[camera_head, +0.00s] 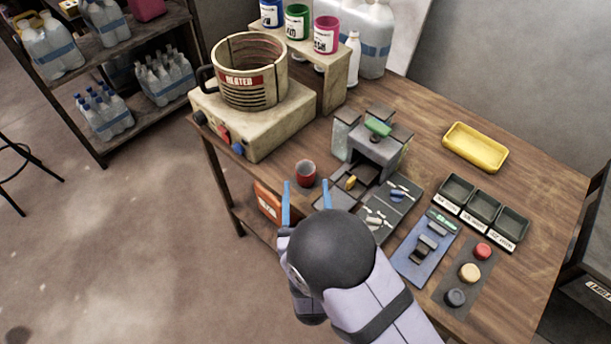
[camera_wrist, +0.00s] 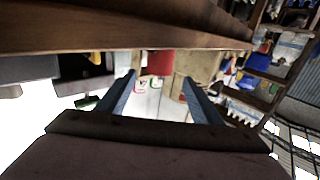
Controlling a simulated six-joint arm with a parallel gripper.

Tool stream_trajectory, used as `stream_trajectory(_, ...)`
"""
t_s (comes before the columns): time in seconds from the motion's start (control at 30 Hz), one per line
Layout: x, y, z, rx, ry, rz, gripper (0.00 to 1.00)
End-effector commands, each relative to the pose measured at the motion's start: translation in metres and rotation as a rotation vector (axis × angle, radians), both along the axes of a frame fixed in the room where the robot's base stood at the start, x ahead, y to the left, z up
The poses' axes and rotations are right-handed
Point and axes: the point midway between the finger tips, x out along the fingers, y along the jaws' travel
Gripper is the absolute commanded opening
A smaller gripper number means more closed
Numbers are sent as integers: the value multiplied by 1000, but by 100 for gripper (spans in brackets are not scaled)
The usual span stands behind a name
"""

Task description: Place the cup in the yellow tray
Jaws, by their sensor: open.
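The red cup (camera_head: 306,174) stands upright near the front left edge of the wooden table, right of the heater box. In the wrist view, which looks upside down, the red cup (camera_wrist: 160,63) shows between and beyond the fingertips. My gripper (camera_head: 306,188) is open and empty, its two blue fingers pointing toward the cup from the near side. Its fingers also show in the wrist view (camera_wrist: 159,78). Whether they touch the cup I cannot tell. The yellow tray (camera_head: 475,147) lies empty at the back right of the table.
A heater box (camera_head: 258,125) with a large vat (camera_head: 249,72) stands left of the cup. A grey block-like device (camera_head: 370,150) stands right of it. Small dark bins (camera_head: 484,207), a blue mat (camera_head: 424,250) and round buttons (camera_head: 470,272) lie farther right. Bare wood surrounds the tray.

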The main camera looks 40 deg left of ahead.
Motion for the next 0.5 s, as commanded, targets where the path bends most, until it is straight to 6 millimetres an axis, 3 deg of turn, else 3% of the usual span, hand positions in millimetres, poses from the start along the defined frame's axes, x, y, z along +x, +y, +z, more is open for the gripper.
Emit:
stream_trajectory(0.17,0,1,15,4,0,0,60)
stream_trajectory(0.4,1,0,62,4,1,-5,60)
stream_trajectory(0.5,21,5,59,-76,45,-97,60)
